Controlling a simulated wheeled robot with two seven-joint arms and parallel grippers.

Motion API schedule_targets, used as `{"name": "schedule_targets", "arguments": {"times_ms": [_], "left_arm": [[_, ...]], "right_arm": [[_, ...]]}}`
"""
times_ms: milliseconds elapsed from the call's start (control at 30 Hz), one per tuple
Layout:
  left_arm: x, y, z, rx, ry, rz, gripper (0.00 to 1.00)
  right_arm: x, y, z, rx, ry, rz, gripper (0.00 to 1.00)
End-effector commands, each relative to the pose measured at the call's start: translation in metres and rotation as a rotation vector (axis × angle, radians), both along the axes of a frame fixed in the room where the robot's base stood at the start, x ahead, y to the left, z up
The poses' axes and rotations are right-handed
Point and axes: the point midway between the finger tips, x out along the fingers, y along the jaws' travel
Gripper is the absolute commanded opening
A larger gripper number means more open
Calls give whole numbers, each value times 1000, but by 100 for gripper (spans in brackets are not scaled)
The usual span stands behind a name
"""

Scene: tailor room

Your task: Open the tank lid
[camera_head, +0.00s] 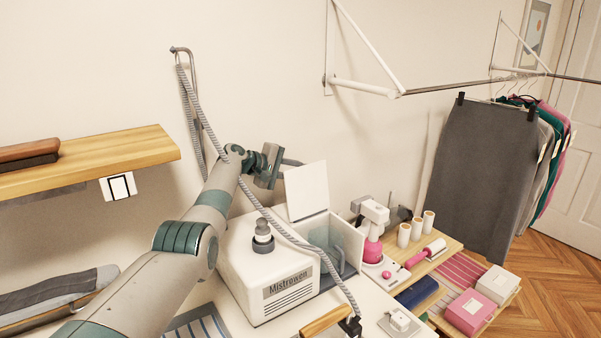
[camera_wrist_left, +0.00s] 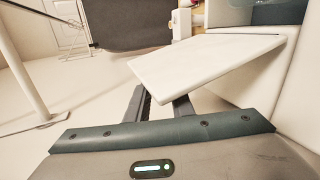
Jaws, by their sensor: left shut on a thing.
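The tank lid (camera_head: 306,188) is a flat white panel standing raised above the tank (camera_head: 346,244), at the right side of the white Mistrowen machine (camera_head: 262,277). The tank's opening shows below the lid. My left gripper (camera_head: 291,162) is at the lid's upper left edge, behind the machine, and is shut on the lid. In the left wrist view the lid (camera_wrist_left: 207,62) reaches out tilted from the fingers (camera_wrist_left: 160,98). The exact contact is partly hidden. My right gripper is not in view.
A grey striped hose (camera_head: 270,217) hangs from a wall hook and crosses in front of my left arm. A wooden shelf (camera_head: 95,158) is at the left. Spools (camera_head: 416,231) and a small white-and-pink machine (camera_head: 374,232) stand to the right. The wall is close behind.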

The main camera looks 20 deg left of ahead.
Motion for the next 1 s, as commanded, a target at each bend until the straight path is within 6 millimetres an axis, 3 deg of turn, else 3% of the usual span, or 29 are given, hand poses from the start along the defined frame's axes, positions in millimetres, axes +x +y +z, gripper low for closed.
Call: {"name": "schedule_targets", "arguments": {"times_ms": [200,233,300,1000], "left_arm": [[0,0,-2,0,4,1,0],[0,0,-2,0,4,1,28],[0,0,-2,0,4,0,38],[-10,10,4,0,0,0,38]], "right_arm": [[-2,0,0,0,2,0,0],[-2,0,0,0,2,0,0],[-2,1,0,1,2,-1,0],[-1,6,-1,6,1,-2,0]]}}
